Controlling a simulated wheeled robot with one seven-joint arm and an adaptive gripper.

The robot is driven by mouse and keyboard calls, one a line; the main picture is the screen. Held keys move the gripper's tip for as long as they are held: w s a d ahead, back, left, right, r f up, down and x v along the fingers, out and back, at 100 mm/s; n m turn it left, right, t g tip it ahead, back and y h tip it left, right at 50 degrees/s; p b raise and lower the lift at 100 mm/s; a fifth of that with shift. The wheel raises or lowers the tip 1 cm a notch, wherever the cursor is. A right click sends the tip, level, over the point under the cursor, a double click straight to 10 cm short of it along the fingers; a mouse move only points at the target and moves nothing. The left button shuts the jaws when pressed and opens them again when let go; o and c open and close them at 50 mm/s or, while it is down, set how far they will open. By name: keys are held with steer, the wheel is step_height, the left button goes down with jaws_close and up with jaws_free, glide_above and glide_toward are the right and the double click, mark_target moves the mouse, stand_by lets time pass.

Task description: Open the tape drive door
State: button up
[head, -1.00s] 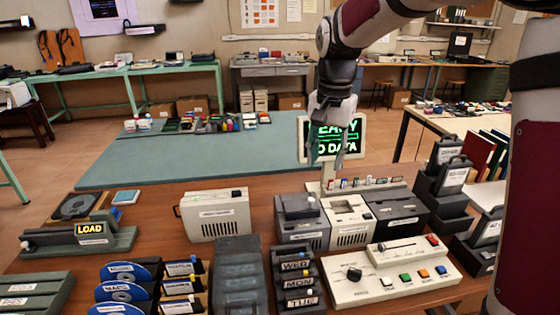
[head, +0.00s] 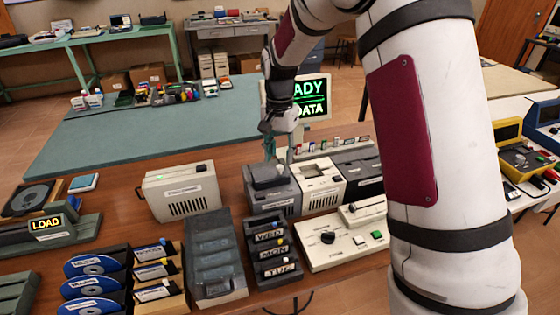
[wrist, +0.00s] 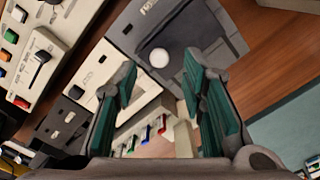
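A dark grey drive unit (head: 271,188) stands at the left end of a row of three units on the wooden table. A small white knob sits on its top; its label is too small to read, so I cannot tell for certain that it is the tape drive. Its lid looks closed. My gripper (head: 278,148) points down just behind and above it. In the wrist view, my gripper (wrist: 168,95) has its two green-padded fingers apart with nothing between them. The white knob (wrist: 159,57) lies ahead of the fingers, not touching them.
A beige unit (head: 321,182) and a black unit (head: 358,172) stand right of the grey one, with small coloured items behind them. A control panel (head: 335,248) is in front. A cream box (head: 180,192) stands to the left. A screen (head: 313,98) stands behind my gripper.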

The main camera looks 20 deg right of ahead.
mark_target(280, 166)
steer(key=shift+f, duration=1.65)
jaws_close()
